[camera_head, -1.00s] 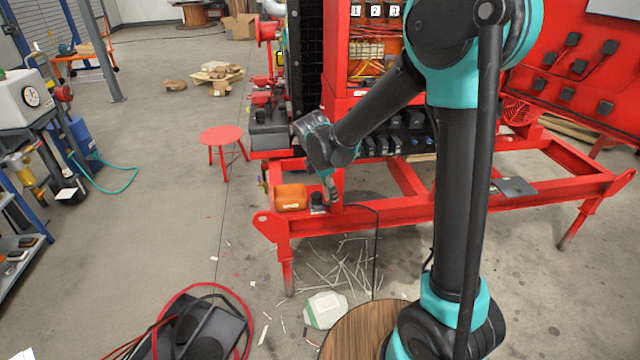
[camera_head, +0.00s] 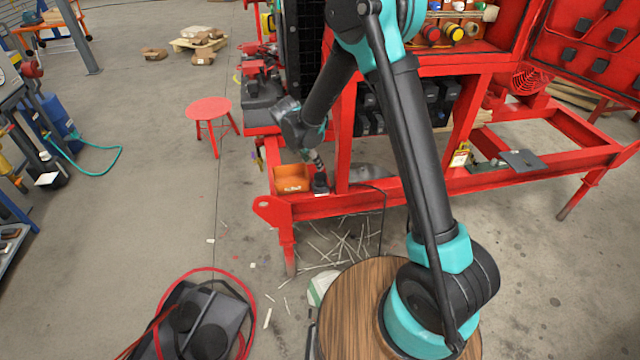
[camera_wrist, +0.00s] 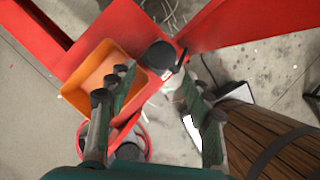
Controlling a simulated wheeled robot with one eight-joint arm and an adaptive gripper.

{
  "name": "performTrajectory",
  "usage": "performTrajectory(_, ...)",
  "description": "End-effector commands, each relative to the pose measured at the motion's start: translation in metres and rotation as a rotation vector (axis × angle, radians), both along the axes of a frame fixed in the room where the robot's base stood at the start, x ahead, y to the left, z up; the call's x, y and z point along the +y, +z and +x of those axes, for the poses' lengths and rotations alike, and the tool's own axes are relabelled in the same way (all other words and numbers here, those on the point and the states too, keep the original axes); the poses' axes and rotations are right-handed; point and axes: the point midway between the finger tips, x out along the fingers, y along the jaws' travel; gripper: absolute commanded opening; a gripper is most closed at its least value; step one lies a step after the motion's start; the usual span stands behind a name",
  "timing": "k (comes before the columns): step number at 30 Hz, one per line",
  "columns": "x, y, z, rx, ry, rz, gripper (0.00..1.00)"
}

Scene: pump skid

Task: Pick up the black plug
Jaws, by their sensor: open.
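The black plug (camera_head: 320,183) stands on the red skid frame's near left corner, just right of the orange bin (camera_head: 291,179). In the wrist view the plug (camera_wrist: 159,55) shows as a dark round top with a small part sticking out at its right side. My gripper (camera_head: 317,160) points down just above the plug in the head view. In the wrist view its two green fingers (camera_wrist: 156,82) are spread apart, with the plug ahead of the gap between them. Nothing is held. I cannot tell the exact height between fingertips and plug.
The orange bin (camera_wrist: 98,72) is close to the left finger in the wrist view. A red upright post (camera_head: 345,135) rises just right of the plug. A thin black cable (camera_head: 382,215) hangs down from the frame. A red stool (camera_head: 209,112) stands to the left.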

Motion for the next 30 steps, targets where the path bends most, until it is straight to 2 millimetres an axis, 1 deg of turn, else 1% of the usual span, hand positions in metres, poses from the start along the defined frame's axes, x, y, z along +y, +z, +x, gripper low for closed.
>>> performTrajectory(1,-0.002,-0.009,0.003,0.000,-0.002,0.001,0.51)
performTrajectory(4,-0.006,-0.023,0.008,0.000,-0.001,0.000,0.51)
performTrajectory(6,-0.008,-0.030,0.010,-0.001,-0.001,0.001,0.51)
performTrajectory(14,-0.013,-0.045,0.014,-0.001,-0.001,0.001,0.51)
performTrajectory(21,-0.023,-0.076,0.022,0.000,-0.001,0.000,0.51)
performTrajectory(25,-0.025,-0.084,0.024,0.000,-0.001,0.000,0.51)
performTrajectory(30,-0.025,-0.085,0.024,-0.001,0.000,0.001,0.51)
